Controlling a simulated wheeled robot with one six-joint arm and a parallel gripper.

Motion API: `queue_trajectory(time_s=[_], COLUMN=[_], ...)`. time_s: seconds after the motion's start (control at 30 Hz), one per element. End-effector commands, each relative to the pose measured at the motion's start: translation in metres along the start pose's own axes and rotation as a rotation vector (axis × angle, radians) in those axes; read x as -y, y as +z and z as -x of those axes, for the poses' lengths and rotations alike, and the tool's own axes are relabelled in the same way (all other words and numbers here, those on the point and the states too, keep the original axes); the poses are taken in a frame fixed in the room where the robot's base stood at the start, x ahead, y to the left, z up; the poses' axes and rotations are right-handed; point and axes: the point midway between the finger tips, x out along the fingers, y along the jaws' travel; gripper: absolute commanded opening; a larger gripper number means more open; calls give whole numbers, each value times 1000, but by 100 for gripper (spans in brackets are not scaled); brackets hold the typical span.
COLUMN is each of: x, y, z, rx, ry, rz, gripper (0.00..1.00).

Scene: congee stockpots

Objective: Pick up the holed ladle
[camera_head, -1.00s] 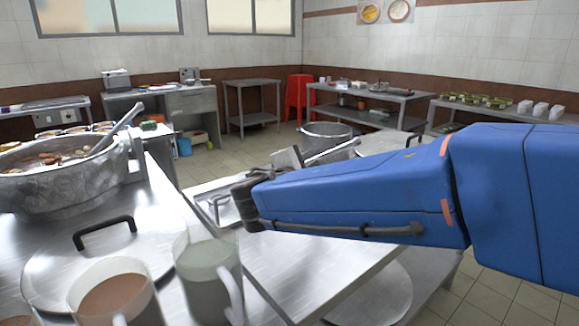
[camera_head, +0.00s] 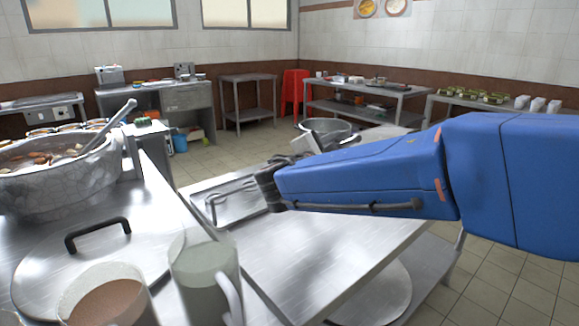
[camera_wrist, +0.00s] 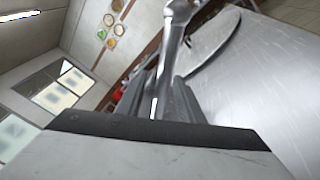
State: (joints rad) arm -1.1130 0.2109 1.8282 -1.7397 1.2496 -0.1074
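A metal utensil handle (camera_wrist: 176,24), likely the holed ladle's, runs down from the top of the wrist view toward my gripper (camera_wrist: 158,92). The fingers stand on either side of its line with a narrow gap between them; they look open, and I cannot make out contact. In the head view my gripper (camera_head: 308,144) is beyond the tray, and a short length of the metal rod (camera_head: 348,139) shows past it, in front of the stockpot. The ladle's holed bowl cannot be made out.
A metal tray (camera_head: 225,215) with a thin utensil lies on the steel table (camera_head: 330,235). A stockpot (camera_head: 327,128) stands beyond. A lid (camera_head: 95,262), cups (camera_head: 205,275) and a full pot (camera_head: 60,190) crowd the left counter. The table's front is clear.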

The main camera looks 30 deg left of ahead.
Motion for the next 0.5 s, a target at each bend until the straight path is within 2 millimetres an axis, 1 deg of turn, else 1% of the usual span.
queue_trajectory(time_s=[0.07,0.23,0.27,0.3,0.4,0.5], x=[0,0,0,0,0,0], y=[0,0,0,0,0,0], z=[-4,-4,-4,-4,-4,-4], rx=[0,0,0,0,0,0], ry=[0,0,0,0,0,0], rz=[0,0,0,0,0,0], gripper=[34,34,32,22,0,0])
